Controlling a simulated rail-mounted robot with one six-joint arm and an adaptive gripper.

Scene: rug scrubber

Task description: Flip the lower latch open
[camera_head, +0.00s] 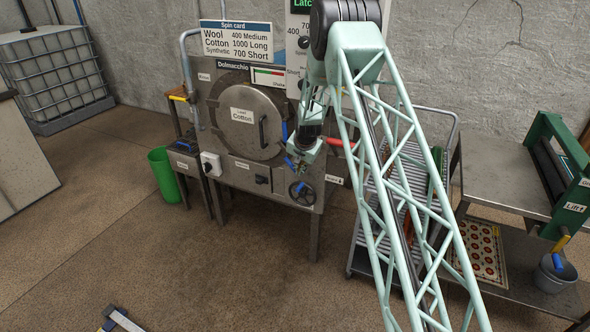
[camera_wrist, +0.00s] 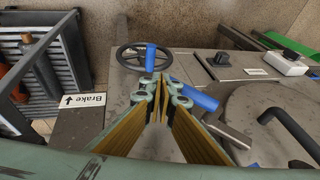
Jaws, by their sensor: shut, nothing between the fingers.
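The steel washing machine (camera_head: 225,179) has a round door (camera_head: 242,135) on its front. A blue handle, seemingly the lower latch (camera_head: 289,163), shows at the door's lower right edge, partly hidden by my gripper. In the wrist view the blue latch handle (camera_wrist: 199,96) lies just right of my fingers, beside the door's rim (camera_wrist: 238,108); I cannot tell whether they touch. Another blue handle, apparently the upper latch (camera_head: 285,131), is higher on the door's right side. My gripper (camera_head: 298,166) is shut and empty; its fingertips (camera_wrist: 161,84) also show in the wrist view.
A red brake lever (camera_head: 340,144) stands right, by the Brake label (camera_wrist: 84,100). A slatted rack (camera_head: 376,190) is further right. The floor in front is mostly clear.

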